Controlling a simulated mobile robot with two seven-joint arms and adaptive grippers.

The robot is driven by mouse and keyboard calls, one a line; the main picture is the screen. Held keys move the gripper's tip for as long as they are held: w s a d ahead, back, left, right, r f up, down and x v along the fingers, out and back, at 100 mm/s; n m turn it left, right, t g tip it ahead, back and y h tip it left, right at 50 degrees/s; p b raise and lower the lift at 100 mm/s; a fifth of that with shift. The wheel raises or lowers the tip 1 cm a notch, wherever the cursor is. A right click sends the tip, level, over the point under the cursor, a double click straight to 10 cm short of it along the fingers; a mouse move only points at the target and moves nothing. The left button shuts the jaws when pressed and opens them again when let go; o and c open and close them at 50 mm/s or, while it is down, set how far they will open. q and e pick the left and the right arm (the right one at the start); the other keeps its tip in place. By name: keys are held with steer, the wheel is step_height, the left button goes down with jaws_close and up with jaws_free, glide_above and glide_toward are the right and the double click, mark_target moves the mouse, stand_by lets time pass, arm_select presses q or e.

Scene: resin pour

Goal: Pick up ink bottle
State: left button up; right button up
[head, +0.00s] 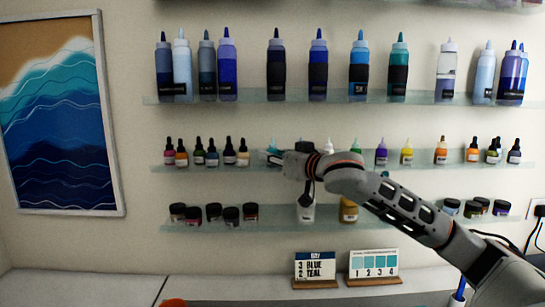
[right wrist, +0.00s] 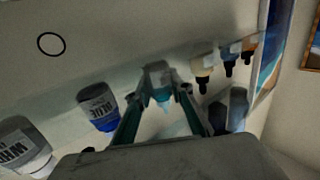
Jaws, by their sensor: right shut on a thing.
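My right gripper (head: 278,157) reaches the middle glass shelf in the head view. In the right wrist view its two fingers (right wrist: 160,98) are shut on a small ink bottle (right wrist: 158,72) with a teal tip and a pale label I cannot read. In the head view only a bit of teal (head: 272,148) shows at the fingertips; the gripper hides the rest. I cannot tell whether the bottle still touches the shelf. My left gripper is not in view.
A blue-labelled bottle (right wrist: 98,107) and a white one (right wrist: 24,147) stand on one side of the held bottle, dropper bottles (right wrist: 203,72) on the other. Tall bottles (head: 275,65) line the upper shelf (head: 260,98). Jars (head: 213,212) stand below. Two cards (head: 315,267) stand on the counter.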

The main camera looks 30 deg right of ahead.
mark_target(272, 142)
steer(key=shift+r, duration=0.1)
steer(key=shift+s+a+r, duration=0.15)
steer(key=shift+r, duration=0.1)
step_height(272, 142, up, 6)
steer(key=shift+r, duration=0.15)
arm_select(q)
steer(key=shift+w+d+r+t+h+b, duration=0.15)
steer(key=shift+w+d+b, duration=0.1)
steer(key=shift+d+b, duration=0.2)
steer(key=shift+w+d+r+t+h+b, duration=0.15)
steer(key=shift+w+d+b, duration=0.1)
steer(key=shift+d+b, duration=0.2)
arm_select(e)
steer(key=s+a, duration=0.5)
steer(key=s, duration=0.3)
steer(key=s+a, duration=0.5)
steer(key=s, duration=0.3)
steer(key=shift+s+a, duration=0.15)
steer(key=shift+s, duration=0.25)
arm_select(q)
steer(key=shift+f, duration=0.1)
